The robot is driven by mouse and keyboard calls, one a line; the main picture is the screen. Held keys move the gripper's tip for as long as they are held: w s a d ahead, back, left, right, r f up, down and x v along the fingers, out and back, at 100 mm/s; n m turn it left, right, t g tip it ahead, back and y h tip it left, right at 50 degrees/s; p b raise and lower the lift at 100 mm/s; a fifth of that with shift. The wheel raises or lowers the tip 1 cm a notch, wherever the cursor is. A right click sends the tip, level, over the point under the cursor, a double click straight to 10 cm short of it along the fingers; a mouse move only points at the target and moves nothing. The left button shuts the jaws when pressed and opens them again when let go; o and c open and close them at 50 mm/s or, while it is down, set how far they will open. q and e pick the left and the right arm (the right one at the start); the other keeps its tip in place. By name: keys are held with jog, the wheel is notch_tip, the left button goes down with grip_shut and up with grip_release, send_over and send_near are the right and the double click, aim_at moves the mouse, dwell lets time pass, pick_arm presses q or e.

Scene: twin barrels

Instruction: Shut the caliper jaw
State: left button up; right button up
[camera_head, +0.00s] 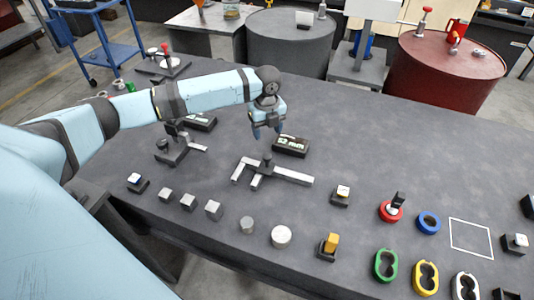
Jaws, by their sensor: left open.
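A silver caliper (292,175) lies on the dark workbench near the middle of the head view. Its two jaws point toward the front edge with a gap between them. A dark knob (267,160) stands on the sliding part. A black display box (291,146) behind the caliper shows a green reading that looks like 52 mm. My left gripper (267,132) is open and points down, behind the knob and left of the display box. It appears empty and apart from the caliper. My right gripper is not in view.
Left of the caliper stands another dark measuring device (172,155) with a small display (200,122). Several metal blocks and cylinders line the front, including a round one (281,236). Colored rings, such as a blue one (428,222), lie at right. Bench right of the display box is clear.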

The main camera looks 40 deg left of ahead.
aim_at(267, 155)
pick_arm(q)
notch_tip(267, 155, down, 11)
jog(key=shift+f, duration=0.1)
dwell(0.3)
